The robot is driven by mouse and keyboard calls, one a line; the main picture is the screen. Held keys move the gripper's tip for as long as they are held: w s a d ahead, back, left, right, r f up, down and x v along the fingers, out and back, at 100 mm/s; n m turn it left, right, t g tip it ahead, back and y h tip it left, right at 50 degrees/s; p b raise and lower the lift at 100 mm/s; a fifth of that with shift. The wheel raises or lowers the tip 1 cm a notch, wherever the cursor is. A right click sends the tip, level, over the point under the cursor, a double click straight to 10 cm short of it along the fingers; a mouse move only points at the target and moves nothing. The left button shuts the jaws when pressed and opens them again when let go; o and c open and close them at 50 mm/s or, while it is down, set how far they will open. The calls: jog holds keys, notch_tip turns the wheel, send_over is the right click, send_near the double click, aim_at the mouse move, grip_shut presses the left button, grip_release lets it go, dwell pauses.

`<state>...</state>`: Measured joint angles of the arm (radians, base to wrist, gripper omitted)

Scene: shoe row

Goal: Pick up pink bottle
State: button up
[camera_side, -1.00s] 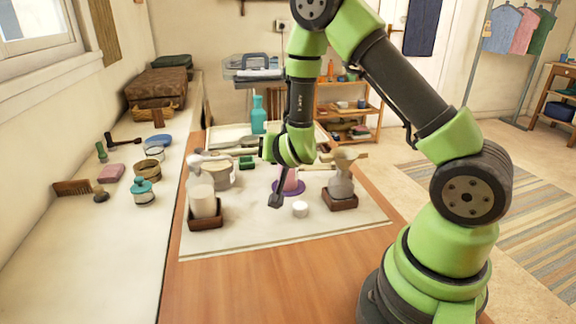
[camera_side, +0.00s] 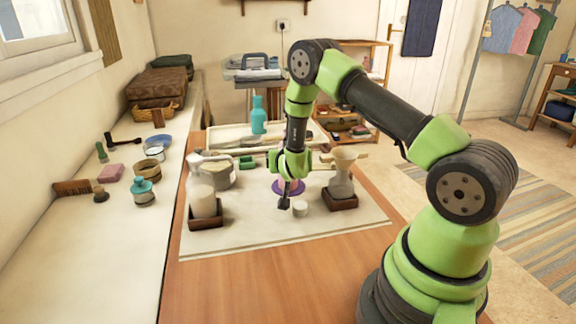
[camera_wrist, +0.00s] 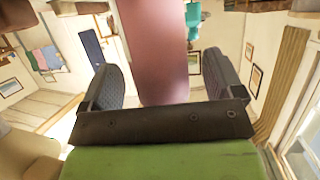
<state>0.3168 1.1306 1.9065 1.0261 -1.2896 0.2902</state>
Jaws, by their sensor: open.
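The pink bottle (camera_wrist: 158,45) stands large in the wrist view, between the two dark fingers of my gripper (camera_wrist: 163,78). The fingers are open, one on each side of it; I cannot tell whether either touches it. In the side view my gripper (camera_side: 285,203) is low over the mat at a purple disc (camera_side: 301,188). There the bottle is mostly hidden behind my wrist and gripper.
A small white cup (camera_side: 300,209) stands close to my gripper. A glass funnel piece on a brown base (camera_side: 340,201) is to the right, a white jar in a brown tray (camera_side: 206,214) to the left. A teal bottle (camera_side: 259,115) stands behind. The mat's front (camera_side: 270,237) is clear.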

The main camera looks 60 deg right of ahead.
jog(key=shift+w+d+f, duration=0.3)
jog(key=shift+w+d, duration=0.05)
jog(key=shift+d, duration=0.2)
jog(key=shift+c, duration=0.5)
jog(key=c, duration=1)
jog(key=shift+c, duration=0.3)
jog(key=shift+r, duration=0.1)
